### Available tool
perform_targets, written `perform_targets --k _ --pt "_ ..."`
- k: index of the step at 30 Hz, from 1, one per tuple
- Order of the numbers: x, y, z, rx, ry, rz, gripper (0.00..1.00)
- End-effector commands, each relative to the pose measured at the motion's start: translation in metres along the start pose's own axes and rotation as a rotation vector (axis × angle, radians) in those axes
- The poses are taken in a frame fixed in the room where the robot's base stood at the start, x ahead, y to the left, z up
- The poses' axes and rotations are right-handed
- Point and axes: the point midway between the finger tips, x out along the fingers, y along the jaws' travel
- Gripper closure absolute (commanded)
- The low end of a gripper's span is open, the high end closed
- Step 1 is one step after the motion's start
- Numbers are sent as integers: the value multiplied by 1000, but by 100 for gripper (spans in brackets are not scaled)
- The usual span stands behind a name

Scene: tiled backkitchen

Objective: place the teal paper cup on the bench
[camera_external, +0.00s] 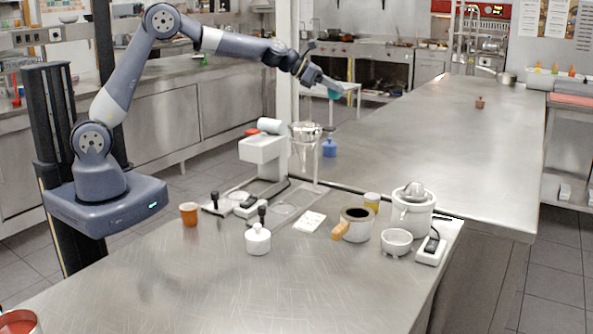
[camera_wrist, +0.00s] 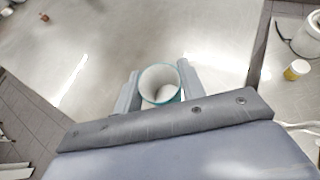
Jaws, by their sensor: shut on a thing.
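The teal paper cup (camera_external: 334,94) is held at the end of my outstretched arm. My gripper (camera_external: 325,82) is shut on it, high above the long steel bench (camera_external: 440,150). In the wrist view the cup (camera_wrist: 160,84) shows its pale, empty-looking inside and teal rim between the two grey fingers of my gripper (camera_wrist: 160,88). The bench's bare steel surface (camera_wrist: 120,40) lies beneath it. The cup's underside is hidden in the wrist view.
A small brown pot (camera_external: 479,103) stands farther back on the bench. A blue jar (camera_external: 329,148) stands near its left end. The front counter holds an orange cup (camera_external: 189,214), a white juicer (camera_external: 413,210) and a yellow-labelled jar (camera_external: 372,202). The bench's middle is clear.

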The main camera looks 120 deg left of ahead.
Motion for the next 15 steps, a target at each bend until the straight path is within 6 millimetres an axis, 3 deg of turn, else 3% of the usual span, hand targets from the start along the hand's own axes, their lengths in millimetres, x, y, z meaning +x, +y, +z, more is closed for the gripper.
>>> perform_targets --k 3,11,15 --pt "-12 0 23 2 -3 1 84" --pt "-34 -1 61 0 -1 -1 84" --pt "-27 -33 57 30 2 -60 84"
